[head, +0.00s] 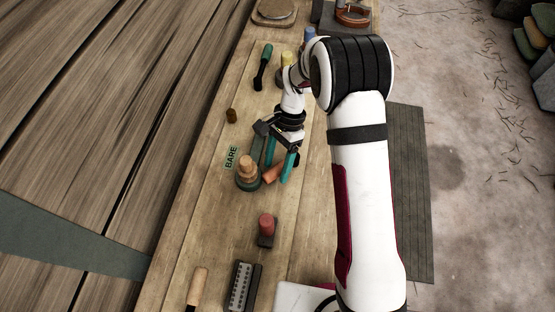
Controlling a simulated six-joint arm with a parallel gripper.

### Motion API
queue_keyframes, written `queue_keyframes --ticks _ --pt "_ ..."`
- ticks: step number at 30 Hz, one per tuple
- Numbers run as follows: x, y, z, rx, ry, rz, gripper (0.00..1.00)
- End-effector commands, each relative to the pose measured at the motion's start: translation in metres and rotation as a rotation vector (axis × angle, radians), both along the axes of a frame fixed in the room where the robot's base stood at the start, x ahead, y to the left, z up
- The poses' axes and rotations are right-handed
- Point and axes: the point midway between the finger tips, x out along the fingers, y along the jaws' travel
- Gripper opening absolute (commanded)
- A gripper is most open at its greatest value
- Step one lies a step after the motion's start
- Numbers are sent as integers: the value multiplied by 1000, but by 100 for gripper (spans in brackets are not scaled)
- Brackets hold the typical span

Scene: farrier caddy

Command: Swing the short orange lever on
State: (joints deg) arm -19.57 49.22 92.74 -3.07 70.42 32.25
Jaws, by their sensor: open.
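A short orange piece (273,175), which looks like the lever, lies low between and just beyond the fingertips of my gripper (276,166). Its base and pivot are hidden or too small to make out, so I cannot tell its on or off position. My gripper points down over the bench with its teal fingers apart, one on each side of the orange piece. I cannot tell whether either finger touches it. A stacked wooden knob on a teal base (247,173) stands just left of the fingers, beside a green "BARE" label (231,157).
A red knob on a dark block (266,226) stands nearer on the wooden bench (215,200). A dark ridged block (240,286) and a wooden handle (197,287) lie at the front. A brown cylinder (231,116) and a green-handled tool (262,68) are farther back. My arm covers the right side.

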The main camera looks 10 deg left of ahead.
Motion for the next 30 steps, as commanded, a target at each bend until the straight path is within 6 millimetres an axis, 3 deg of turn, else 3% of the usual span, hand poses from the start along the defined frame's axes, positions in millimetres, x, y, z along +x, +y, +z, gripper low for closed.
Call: queue_keyframes --ticks 5,12,18,22,30 --pt "10 -2 20 2 -4 0 67" --pt "41 -11 89 2 -6 -2 67" --pt "59 -17 130 1 -3 -1 67" --pt "64 -18 142 -1 -2 0 67" --pt "64 -18 143 0 -1 0 67"
